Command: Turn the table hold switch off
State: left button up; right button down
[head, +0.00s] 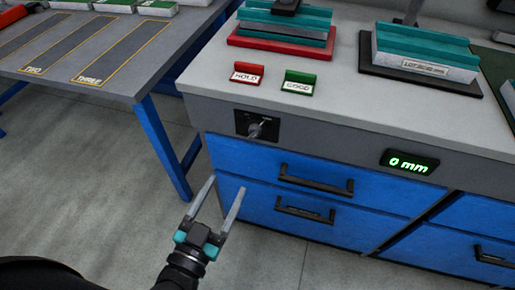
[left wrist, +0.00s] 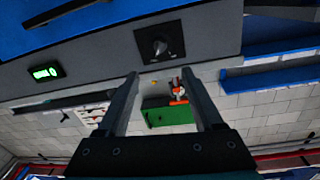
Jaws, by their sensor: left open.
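The table hold switch (head: 258,127) is a dark square plate with a grey rotary knob, set in the grey front edge of the workbench. It also shows in the left wrist view (left wrist: 158,42), beyond the fingertips. Its position marks are too small to read. My left gripper (head: 226,187) is open and empty, below and a little left of the switch in the head view, apart from it. Its two fingers also show in the left wrist view (left wrist: 160,75), spread on either side of the switch's line. My right gripper is not in view.
Blue drawers with dark handles (head: 317,178) lie under the bench edge. A green display (head: 410,162) reads 0 mm. A red HOLD sign (head: 247,74) and a green sign (head: 300,83) stand on top. A grey table (head: 110,50) with blue legs is at left.

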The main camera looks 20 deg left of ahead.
aim_at(251, 137)
pick_arm(q)
jog(key=w+b, duration=0.1)
jog(key=w, duration=0.3)
jog(key=w+d+b, duration=0.1)
jog(key=w, duration=0.4)
jog(key=w+b, duration=0.2)
jog(key=w, duration=0.3)
jog(key=shift+d, duration=0.2)
jog(key=shift+w, duration=0.55)
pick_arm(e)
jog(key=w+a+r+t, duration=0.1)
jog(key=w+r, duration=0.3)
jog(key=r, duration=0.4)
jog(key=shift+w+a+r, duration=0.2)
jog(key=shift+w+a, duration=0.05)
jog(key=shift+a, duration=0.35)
pick_arm(q)
grip_shut()
